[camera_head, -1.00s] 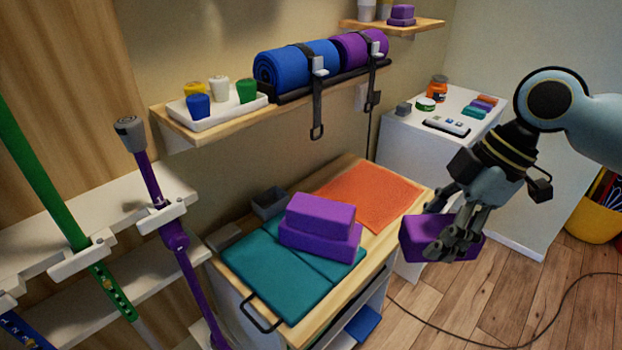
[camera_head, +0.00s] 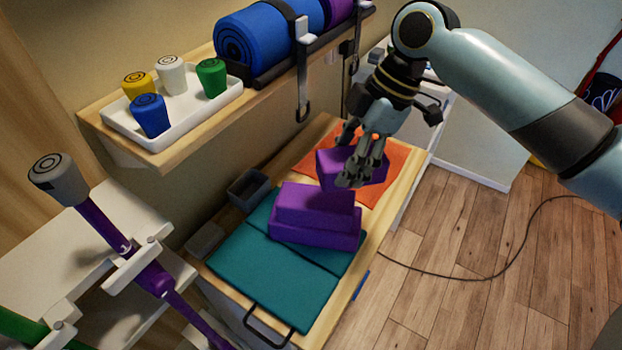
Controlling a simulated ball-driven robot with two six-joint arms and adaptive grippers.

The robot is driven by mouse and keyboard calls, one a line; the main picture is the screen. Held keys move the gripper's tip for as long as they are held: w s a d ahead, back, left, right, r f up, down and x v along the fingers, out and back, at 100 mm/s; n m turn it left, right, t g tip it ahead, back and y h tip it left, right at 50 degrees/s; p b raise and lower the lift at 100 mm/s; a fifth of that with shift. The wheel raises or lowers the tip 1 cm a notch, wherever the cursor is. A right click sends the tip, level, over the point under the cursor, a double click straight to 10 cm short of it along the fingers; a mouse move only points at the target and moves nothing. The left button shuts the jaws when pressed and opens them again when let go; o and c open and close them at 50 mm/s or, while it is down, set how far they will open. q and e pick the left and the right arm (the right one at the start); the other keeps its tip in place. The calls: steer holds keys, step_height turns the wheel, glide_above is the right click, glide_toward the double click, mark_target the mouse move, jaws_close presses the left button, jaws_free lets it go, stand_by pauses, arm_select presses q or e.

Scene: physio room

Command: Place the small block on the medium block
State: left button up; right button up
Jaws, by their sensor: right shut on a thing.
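My right gripper (camera_head: 357,162) is shut on a purple block (camera_head: 331,170), apparently the small block. It holds the block in front of the orange mat in the picture, just beyond and right of the stack. Whether the block touches the mat is hard to tell. Two purple blocks are stacked on the teal mat: an upper block (camera_head: 312,205), apparently the medium block, lies on a lower block (camera_head: 318,236). Nothing lies on the upper block. The fingers cover part of the held block. My left gripper is not in view.
The teal mat (camera_head: 265,278) and orange mat (camera_head: 373,193) lie on a wooden cabinet top. A grey bin (camera_head: 249,188) stands at its wall side.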

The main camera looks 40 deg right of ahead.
steer(key=w+a+f, duration=0.2)
steer(key=w, duration=0.1)
steer(key=w+a+f, duration=0.1)
steer(key=shift+w+a+f+p, duration=0.2)
steer(key=shift+w+a+p, duration=0.1)
steer(key=shift+p, duration=0.05)
step_height(320, 180, down, 3)
steer(key=shift+f+p, duration=0.1)
steer(key=shift+p, duration=0.25)
steer(key=shift+f, duration=0.5)
steer(key=o, duration=1.1)
steer(key=shift+f, duration=0.1)
steer(key=shift+o, duration=0.2)
steer(key=b+v, duration=0.1)
steer(key=v, duration=1.1)
steer(key=shift+b, duration=0.35)
